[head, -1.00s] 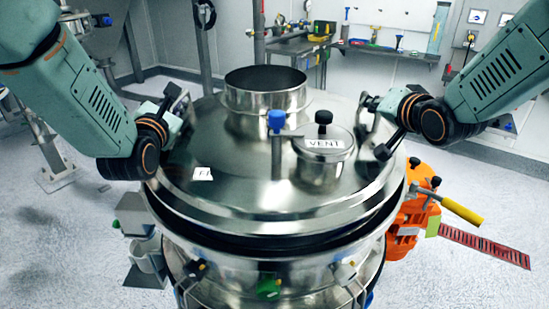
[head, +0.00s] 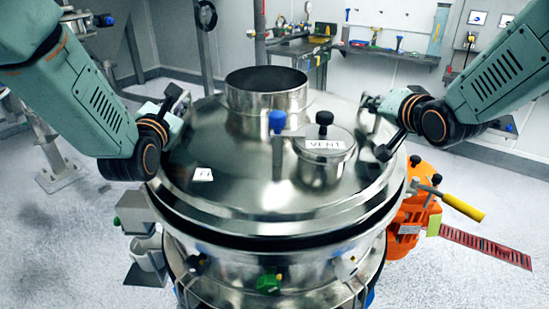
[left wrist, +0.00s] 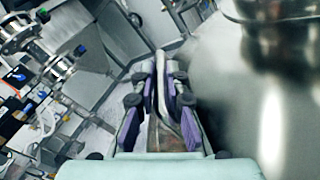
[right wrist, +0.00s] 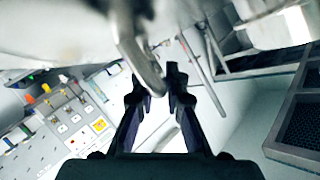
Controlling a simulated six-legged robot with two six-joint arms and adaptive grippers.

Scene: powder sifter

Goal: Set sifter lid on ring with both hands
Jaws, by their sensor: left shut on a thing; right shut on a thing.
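The round steel lid (head: 225,190) has an open neck (head: 265,92) and a capped port marked VENT (head: 323,157). It sits level just over the steel ring (head: 235,262) of the sifter body, with a dark band between them. I cannot tell whether they touch. My left gripper (head: 178,98) is shut on the lid's left handle; its fingers (left wrist: 165,100) close around the bar in the left wrist view. My right gripper (head: 372,106) is shut on the right handle (right wrist: 138,50), which shows between its fingers (right wrist: 160,95) in the right wrist view.
An orange unit (head: 412,215) with a yellow handle (head: 463,207) stands at the body's right side. Clamps, one with a green part (head: 268,284), ring the body below the lid. A workbench (head: 390,52) with tools stands at the back wall.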

